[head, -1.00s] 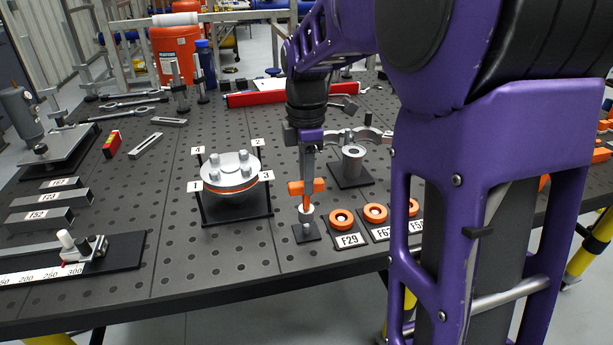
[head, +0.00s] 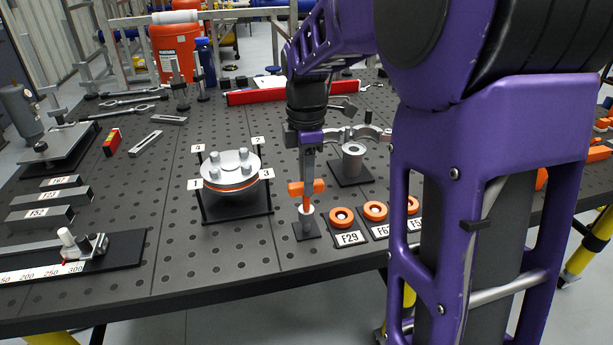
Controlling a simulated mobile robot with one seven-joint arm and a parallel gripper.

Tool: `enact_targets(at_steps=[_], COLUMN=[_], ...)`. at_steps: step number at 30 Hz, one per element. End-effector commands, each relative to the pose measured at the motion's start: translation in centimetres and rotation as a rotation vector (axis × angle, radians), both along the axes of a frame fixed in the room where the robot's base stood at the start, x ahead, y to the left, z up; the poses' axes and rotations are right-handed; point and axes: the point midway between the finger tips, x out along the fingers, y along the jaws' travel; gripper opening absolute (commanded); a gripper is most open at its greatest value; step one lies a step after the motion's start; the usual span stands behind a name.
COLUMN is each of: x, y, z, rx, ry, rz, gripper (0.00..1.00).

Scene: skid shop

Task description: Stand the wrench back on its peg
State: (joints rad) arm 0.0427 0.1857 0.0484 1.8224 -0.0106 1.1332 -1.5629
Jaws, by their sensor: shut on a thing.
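The wrench (head: 306,188) has an orange crosswise handle and a thin orange shank pointing down, nearly upright. My gripper (head: 308,176) comes down from above and is shut on the top of the wrench; the fingers are seen nearly edge-on. Directly below is the peg (head: 307,213), a short pale post on a small dark square plate (head: 306,232) near the table's front edge. The lower end of the shank meets the pale top of the post in this view. I cannot tell whether it is seated on it or just above or in front of it.
A bolted flange (head: 232,184) on a dark stand with number tags is close on the left. Orange rings (head: 341,217) with labels lie just to the right. A grey cylinder (head: 352,163) on a plate stands behind right.

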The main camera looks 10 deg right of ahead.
Motion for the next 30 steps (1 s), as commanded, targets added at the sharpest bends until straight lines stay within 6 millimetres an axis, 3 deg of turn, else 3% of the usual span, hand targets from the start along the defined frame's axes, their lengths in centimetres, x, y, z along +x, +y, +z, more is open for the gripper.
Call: enact_targets(at_steps=[30], x=[0.0], y=[0.0], z=[-1.4], rx=[0.0], ry=[0.0], rz=[0.0], gripper=[0.0])
